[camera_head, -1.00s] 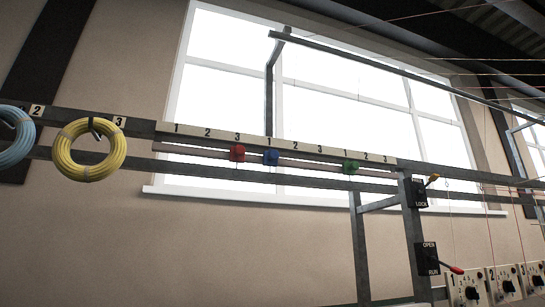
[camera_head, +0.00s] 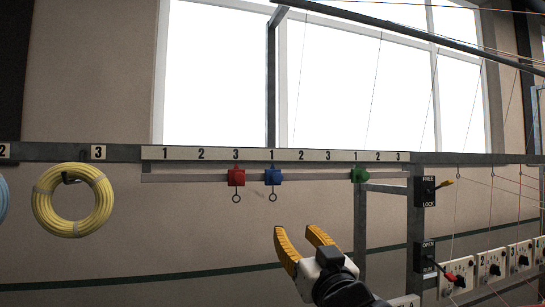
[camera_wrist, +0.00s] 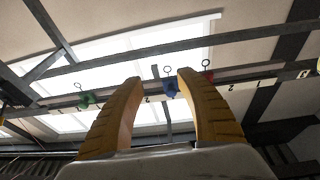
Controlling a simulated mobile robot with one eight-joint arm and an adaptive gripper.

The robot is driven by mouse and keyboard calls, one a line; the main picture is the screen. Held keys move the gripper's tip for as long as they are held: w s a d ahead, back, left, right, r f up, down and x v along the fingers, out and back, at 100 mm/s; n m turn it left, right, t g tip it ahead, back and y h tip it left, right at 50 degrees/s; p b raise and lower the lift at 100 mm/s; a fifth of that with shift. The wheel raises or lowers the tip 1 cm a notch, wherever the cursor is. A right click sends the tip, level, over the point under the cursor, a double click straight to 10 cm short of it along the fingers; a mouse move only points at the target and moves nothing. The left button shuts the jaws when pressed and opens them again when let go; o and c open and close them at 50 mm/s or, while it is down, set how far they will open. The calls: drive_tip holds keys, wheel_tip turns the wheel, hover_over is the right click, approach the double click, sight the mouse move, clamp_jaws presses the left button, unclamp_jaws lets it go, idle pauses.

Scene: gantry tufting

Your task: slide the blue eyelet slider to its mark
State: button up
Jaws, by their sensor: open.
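The blue eyelet slider (camera_head: 273,177) sits on the rail under the 1 of the middle 1-2-3 group, its ring hanging below. In the wrist view the blue slider (camera_wrist: 171,88) shows between the fingers, beyond them. My gripper (camera_head: 298,235) has yellow fingers, open and empty, below and slightly right of the blue slider and apart from it. The gripper also shows in the wrist view (camera_wrist: 157,90). The number strip (camera_head: 315,155) runs above the rail (camera_head: 320,176). Which number is the mark is not shown.
The red slider (camera_head: 236,177) is close left of the blue one; the green slider (camera_head: 359,175) is farther right. The rail between blue and green is clear. A yellow coil (camera_head: 74,228) hangs left. Levers (camera_head: 440,184) and dial boxes (camera_head: 491,267) stand right.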

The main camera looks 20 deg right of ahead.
drive_tip(key=t+y+p, duration=0.1)
drive_tip(key=p, duration=0.1)
approach(278, 176)
drive_tip(key=shift+n, duration=0.4)
drive_tip(key=p+x, duration=0.1)
drive_tip(key=x, duration=0.9)
drive_tip(key=shift+w+r+p, duration=0.15)
drive_tip(key=shift+w+p, duration=0.2)
drive_tip(key=shift+p, duration=0.05)
clamp_jaws()
